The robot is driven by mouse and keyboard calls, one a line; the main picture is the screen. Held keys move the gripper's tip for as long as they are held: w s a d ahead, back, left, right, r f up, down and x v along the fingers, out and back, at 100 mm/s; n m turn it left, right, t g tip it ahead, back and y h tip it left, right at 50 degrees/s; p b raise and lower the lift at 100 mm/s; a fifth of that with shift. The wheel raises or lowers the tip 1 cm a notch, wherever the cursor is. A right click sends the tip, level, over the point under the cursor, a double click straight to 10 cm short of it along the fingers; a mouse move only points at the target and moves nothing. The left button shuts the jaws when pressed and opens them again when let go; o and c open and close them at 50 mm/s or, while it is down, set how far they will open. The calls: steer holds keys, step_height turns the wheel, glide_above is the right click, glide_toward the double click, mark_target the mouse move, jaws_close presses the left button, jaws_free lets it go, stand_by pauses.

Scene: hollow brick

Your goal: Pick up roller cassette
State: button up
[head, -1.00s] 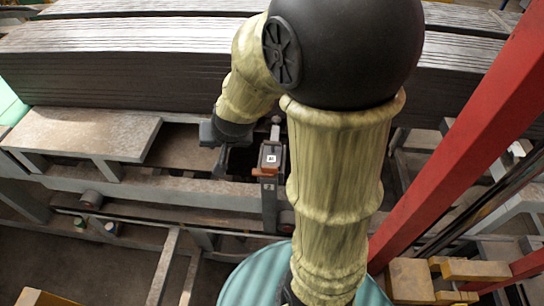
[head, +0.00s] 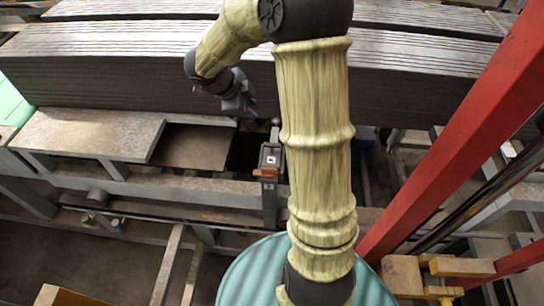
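My gripper (head: 240,103) is at the end of my yellowish sleeved arm, in front of the stacked dark boards and above the gap in the metal frame. It is small and dark here, and I cannot tell whether its fingers are open or shut or hold anything. Below and right of it stands a narrow grey upright unit (head: 270,158) with a white label and a reddish-brown piece on its front. The gripper is apart from this unit. I cannot tell for sure which thing is the roller cassette.
Long stacked dark boards (head: 130,60) run across the back. A flat metal plate (head: 85,133) lies on the frame at left. A red beam (head: 450,130) slants along the right. Wooden blocks (head: 403,277) sit low at right, and a teal round surface (head: 250,275) is in front.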

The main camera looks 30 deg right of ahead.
mark_target(273, 144)
steer(key=shift+s+a+f+m+g+y, duration=0.1)
steer(key=shift+s+a+m+g+y, duration=0.15)
steer(key=shift+s+a+m+g, duration=0.25)
steer(key=shift+s+a+f+m+g+y, duration=0.1)
steer(key=shift+s+a+m+g+y, duration=0.15)
steer(key=shift+s+g, duration=0.35)
steer(key=shift+f, duration=0.1)
steer(key=p+x, duration=0.2)
steer(key=x, duration=1)
steer(key=shift+w, duration=0.1)
steer(key=shift+w+p+x, duration=0.2)
steer(key=shift+p+x, duration=0.85)
steer(key=shift+x, duration=1.55)
steer(key=shift+s, duration=0.1)
jaws_close()
